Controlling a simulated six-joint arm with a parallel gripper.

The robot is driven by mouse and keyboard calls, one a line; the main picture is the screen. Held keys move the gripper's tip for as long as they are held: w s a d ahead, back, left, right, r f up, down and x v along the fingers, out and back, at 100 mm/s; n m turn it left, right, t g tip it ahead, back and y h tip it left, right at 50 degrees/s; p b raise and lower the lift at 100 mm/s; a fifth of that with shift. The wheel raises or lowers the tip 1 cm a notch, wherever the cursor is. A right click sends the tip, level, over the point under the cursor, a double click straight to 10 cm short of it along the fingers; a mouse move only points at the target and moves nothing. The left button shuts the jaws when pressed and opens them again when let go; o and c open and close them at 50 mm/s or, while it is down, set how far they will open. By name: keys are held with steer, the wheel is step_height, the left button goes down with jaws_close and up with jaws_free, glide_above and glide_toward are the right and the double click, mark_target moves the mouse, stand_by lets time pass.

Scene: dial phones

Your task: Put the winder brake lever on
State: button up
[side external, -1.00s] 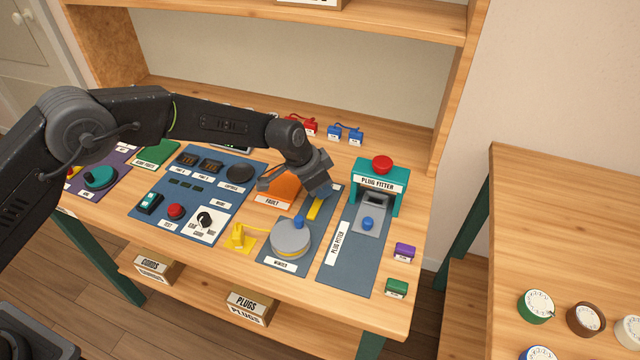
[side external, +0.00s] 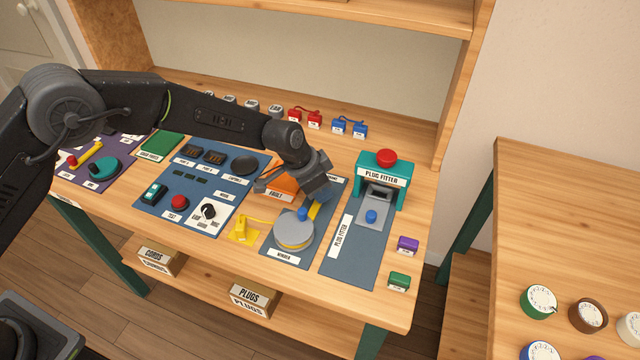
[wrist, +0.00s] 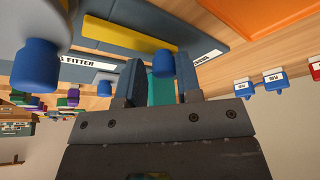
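The winder is a blue panel (side external: 283,254) with a grey round disc (side external: 294,233) that carries a blue knob (side external: 302,214); that knob is at the upper left in the wrist view (wrist: 38,66). The winder brake lever is a yellow bar (side external: 314,210) beside the disc, with its far end hidden by my gripper in the side view. In the wrist view the yellow bar (wrist: 120,36) leads to a blue knob (wrist: 163,64). My gripper (wrist: 160,80) is open, a finger on either side of that knob, with narrow gaps showing. Contact cannot be told.
The teal plug fitter (side external: 384,168) with a red button stands just right of my gripper. An orange FAULT block (side external: 284,188) is close on the left. Red (side external: 305,118) and blue (side external: 350,127) parts stand behind.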

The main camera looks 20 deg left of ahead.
steer(key=shift+o, duration=1.4)
steer(key=v, duration=1.4)
steer(key=shift+w, duration=0.1)
steer(key=s+a+r+n+t+y, duration=0.1)
steer(key=s+a+r+n, duration=0.3)
steer(key=s+a+r, duration=0.85)
steer(key=s+a+n+y, duration=0.1)
steer(key=s+a, duration=0.3)
steer(key=s, duration=0.4)
steer(key=s+a+n+t+y, duration=0.1)
steer(key=s+a+n, duration=0.3)
steer(key=s, duration=0.4)
steer(key=shift+s+a, duration=0.4)
steer(key=shift+a, duration=0.15)
